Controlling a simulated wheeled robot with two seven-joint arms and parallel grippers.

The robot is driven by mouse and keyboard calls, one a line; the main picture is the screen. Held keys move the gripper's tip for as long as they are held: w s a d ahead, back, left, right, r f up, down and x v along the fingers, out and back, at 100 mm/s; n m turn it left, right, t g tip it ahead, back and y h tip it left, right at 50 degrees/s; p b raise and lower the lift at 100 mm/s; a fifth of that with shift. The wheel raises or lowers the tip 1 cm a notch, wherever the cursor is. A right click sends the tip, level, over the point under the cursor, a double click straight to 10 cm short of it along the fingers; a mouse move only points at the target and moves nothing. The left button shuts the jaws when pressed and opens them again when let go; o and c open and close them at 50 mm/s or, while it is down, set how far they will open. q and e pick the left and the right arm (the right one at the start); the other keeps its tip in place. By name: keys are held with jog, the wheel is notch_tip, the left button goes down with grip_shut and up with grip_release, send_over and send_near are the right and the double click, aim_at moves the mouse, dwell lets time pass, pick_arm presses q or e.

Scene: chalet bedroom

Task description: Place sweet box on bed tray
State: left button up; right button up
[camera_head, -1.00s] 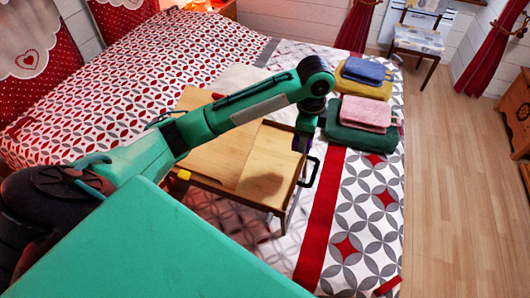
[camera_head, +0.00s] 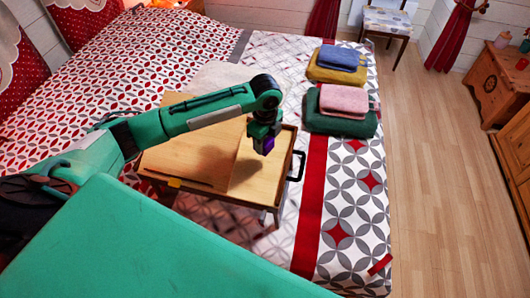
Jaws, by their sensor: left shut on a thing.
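The wooden bed tray (camera_head: 262,184) stands on the bed, with a raised board on its left part and a dark handle at its right end. My left arm reaches over it from the left. My left gripper (camera_head: 264,143) points down above the tray's right part and is shut on a small purple thing, likely the sweet box (camera_head: 265,147). Most of the box is hidden by the gripper, and a gap to the tray surface seems to remain. My right gripper is not in view.
Folded towels lie on the bed right of the tray: blue (camera_head: 338,58) on yellow, and pink (camera_head: 344,99) on green (camera_head: 338,124). A chair (camera_head: 388,22) and a wooden chest (camera_head: 490,80) stand beyond the open floor (camera_head: 425,170).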

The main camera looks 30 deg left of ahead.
pick_arm(q)
notch_tip(320, 180, down, 2)
jog(key=shift+f, duration=0.25)
jog(key=shift+f+p, duration=0.55)
jog(key=shift+f, duration=1.85)
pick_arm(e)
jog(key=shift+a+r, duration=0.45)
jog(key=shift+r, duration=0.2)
pick_arm(q)
jog(key=shift+f, duration=0.1)
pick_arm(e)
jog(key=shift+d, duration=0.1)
pick_arm(q)
jog(key=o, duration=1)
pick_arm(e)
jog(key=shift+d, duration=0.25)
